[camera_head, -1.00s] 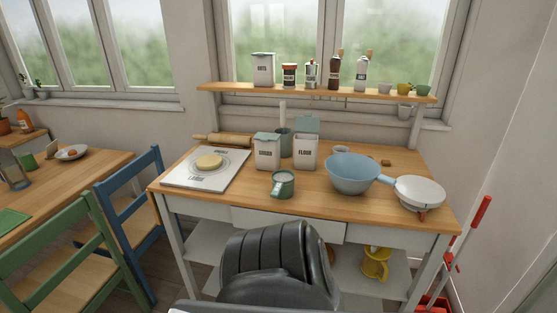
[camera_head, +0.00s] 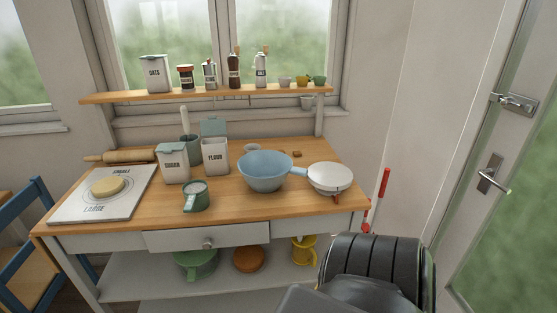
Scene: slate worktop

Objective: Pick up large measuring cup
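Which vessel is the large measuring cup is not marked. A dark green cup with a handle toward the front (camera_head: 195,197) stands upright on the wooden worktop (camera_head: 110,217), in front of the sugar canister (camera_head: 173,164). A yellow jug-like vessel (camera_head: 303,250) is on the lower shelf. Neither gripper shows; a black part, apparently mine, fills the lower right.
A board with dough (camera_head: 100,200) lies left. A blue chair (camera_head: 25,245) stands left; a door (camera_head: 515,180) is at right.

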